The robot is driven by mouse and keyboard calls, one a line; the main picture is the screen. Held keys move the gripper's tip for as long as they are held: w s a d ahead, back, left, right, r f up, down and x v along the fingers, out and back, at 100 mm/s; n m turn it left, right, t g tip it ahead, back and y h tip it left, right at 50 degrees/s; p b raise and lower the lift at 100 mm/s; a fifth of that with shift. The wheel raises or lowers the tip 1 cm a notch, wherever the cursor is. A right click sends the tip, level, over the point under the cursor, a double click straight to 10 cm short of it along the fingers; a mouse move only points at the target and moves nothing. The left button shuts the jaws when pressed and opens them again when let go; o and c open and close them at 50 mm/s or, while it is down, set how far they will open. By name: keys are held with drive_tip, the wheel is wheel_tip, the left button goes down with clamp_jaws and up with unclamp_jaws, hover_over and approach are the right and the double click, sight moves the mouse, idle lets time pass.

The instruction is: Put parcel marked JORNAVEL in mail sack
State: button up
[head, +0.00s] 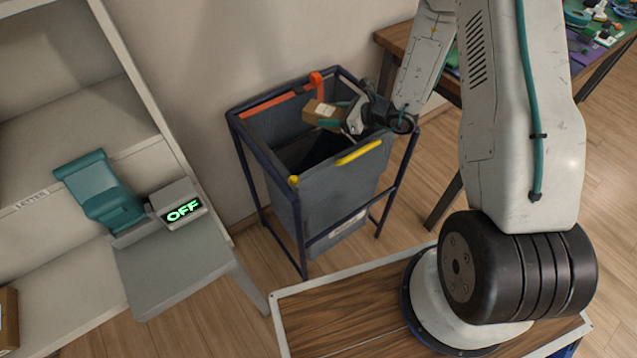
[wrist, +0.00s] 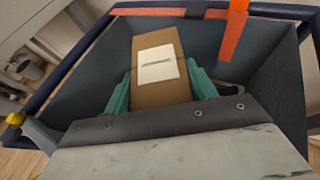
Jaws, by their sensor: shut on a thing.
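My gripper (wrist: 160,92) is shut on a brown cardboard parcel (wrist: 158,55), with teal fingers on both sides of it. A white label (wrist: 157,65) with a dark line of print faces up; the print is too small to read. In the head view the parcel (head: 325,114) is over the open mouth of the grey mail sack (head: 335,195), near its rim. The sack hangs in a dark blue frame (head: 252,160). The sack's inner walls (wrist: 265,65) surround the parcel in the wrist view. The sack's bottom is hidden.
A grey shelf (head: 130,90) with a teal device (head: 98,190) and a box displaying OFF (head: 183,209) stands at the left. A wooden table (head: 395,38) is behind the sack at the right. Orange (head: 270,105) and yellow (head: 358,153) strips mark the sack's rim.

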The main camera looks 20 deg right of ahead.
drive_tip(key=o, duration=1.1)
drive_tip(key=shift+c, duration=0.2)
drive_tip(key=v, duration=0.7)
drive_tip(key=shift+s+d+r, duration=0.2)
drive_tip(key=shift+s+d, duration=0.05)
drive_tip(key=shift+r, duration=0.1)
